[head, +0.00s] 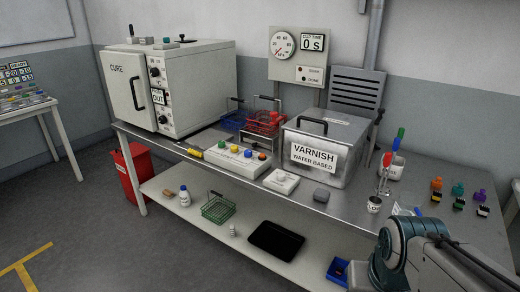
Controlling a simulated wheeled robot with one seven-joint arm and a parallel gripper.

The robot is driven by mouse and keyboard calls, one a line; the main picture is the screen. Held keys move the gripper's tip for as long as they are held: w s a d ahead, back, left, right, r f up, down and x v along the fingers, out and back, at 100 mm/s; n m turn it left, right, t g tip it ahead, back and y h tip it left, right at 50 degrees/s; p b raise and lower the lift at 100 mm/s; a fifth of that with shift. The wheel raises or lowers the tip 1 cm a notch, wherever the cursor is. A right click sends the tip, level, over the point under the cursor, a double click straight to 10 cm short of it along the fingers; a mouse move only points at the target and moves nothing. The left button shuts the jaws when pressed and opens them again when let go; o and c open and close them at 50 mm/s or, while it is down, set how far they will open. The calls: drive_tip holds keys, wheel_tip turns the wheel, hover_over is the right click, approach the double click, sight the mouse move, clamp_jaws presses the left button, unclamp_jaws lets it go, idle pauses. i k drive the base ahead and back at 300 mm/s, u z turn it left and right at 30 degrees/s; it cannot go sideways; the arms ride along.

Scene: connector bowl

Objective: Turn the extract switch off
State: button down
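I cannot pick out a part clearly labelled as the extract switch. A grey louvred vent panel (357,88) stands against the wall behind the bench at the right, with a duct (374,35) rising above it. A small dark lever-like part (379,116) shows at the panel's lower right edge; its position is too small to read. A small white box (281,181) lies on the bench in front of the varnish tank, and its markings are unreadable. Part of my arm shows at the lower right; my gripper is not in view.
The metal bench (330,210) carries a cure oven (200,85), a button box (238,160), a varnish tank (325,150), a cup of coloured tools (373,204) and several small coloured connectors (457,190). A timer panel (297,55) stands behind. Floor at left is mostly clear.

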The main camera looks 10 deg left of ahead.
sight(248, 154)
drive_tip(key=u, duration=0.3)
drive_tip(key=i, duration=0.4)
drive_tip(key=u, duration=0.8)
drive_tip(key=i, duration=1.55)
drive_tip(key=z, duration=0.75)
